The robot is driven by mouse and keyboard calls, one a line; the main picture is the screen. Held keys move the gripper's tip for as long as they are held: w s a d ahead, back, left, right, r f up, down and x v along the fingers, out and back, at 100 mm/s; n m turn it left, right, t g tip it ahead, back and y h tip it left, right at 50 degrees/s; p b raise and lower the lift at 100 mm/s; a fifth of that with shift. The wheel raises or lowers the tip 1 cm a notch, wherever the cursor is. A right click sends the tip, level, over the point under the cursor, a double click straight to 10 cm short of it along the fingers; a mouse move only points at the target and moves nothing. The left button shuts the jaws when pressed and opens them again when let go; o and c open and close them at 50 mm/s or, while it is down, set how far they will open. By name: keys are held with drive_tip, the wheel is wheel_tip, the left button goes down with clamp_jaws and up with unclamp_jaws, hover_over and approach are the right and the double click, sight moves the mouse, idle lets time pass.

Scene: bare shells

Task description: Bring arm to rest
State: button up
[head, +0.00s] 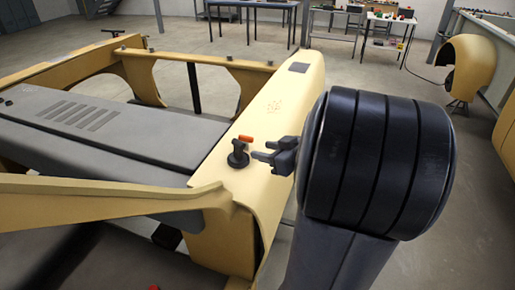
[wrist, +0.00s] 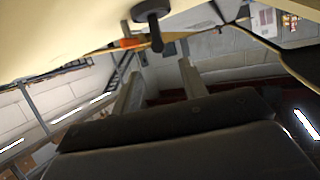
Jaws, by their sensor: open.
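My gripper (head: 264,156) is open beside a small black fitting (head: 238,158) on the yellow shell's side panel. The black fitting (wrist: 152,14) and the orange part (wrist: 130,43) show above the fingertips there. I cannot tell whether a finger touches the fitting.
The yellow body shell (head: 285,105) fills the left and middle, with a grey panel (head: 110,130) inside it. A yellow rail (head: 110,203) crosses in front. Tables (head: 390,22) stand at the back. Another yellow shell part (head: 470,62) is at right. Grey floor (head: 400,80) is open between.

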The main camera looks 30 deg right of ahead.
sight(243, 146)
drive_tip(key=shift+s+r, duration=0.1)
drive_tip(key=shift+s, duration=0.1)
drive_tip(key=x, duration=1.2)
drive_tip(key=shift+f, duration=0.4)
drive_tip(key=shift+r, duration=0.35)
